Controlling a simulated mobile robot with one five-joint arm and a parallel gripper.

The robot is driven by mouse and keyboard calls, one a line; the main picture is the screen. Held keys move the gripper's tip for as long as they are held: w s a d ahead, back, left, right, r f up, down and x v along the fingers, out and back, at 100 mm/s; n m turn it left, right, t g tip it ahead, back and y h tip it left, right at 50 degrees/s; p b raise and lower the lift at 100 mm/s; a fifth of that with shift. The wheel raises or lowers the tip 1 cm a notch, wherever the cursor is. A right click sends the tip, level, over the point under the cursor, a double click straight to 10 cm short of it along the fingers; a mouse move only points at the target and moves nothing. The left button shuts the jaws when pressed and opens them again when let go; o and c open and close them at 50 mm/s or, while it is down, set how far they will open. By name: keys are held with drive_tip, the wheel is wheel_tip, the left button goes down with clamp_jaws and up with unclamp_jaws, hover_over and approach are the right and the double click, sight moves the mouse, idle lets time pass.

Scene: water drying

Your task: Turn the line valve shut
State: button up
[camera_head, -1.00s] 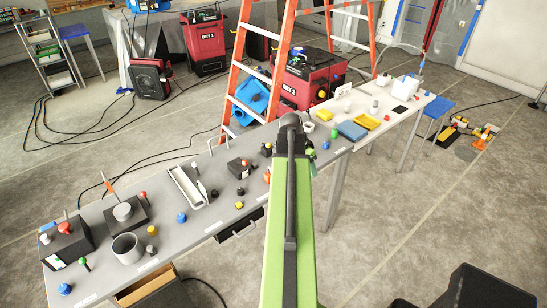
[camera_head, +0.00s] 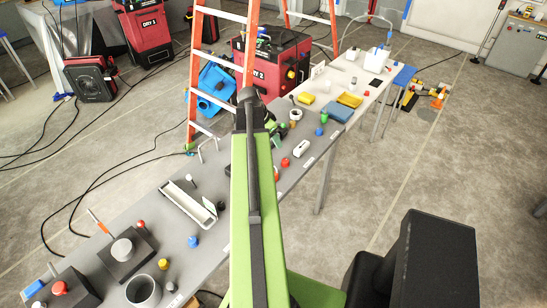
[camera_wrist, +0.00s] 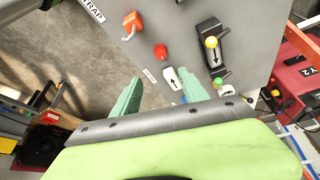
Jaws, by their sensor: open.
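The wrist view shows several small fittings on the grey bench, and I cannot tell for sure which is the line valve. A white block with a black arrow (camera_wrist: 172,78) lies at the fingertips, with a red knob (camera_wrist: 160,51) just beyond it. An orange-red handle (camera_wrist: 132,22) sits near a TRAP label. My gripper (camera_wrist: 159,76) is open, its pale green fingers either side of the white block's near end; contact is unclear.
The grey bench (camera_head: 135,208) holds a white tray (camera_head: 187,204), a grey cup (camera_head: 143,291) and dark boxes. An orange ladder (camera_head: 196,75) and a red DRY 2 unit (camera_head: 259,61) stand behind it. Open floor (camera_head: 430,165) lies to the right.

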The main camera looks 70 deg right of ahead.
sight(285, 160)
drive_tip(key=b+x, duration=1.5)
drive_tip(key=x, duration=0.1)
drive_tip(key=shift+w+f+b, duration=0.1)
drive_tip(key=shift+f+b, duration=0.25)
drive_tip(key=shift+f, duration=0.15)
drive_tip(key=shift+d+f, duration=0.2)
drive_tip(key=shift+f, duration=0.1)
drive_tip(key=shift+r, duration=0.1)
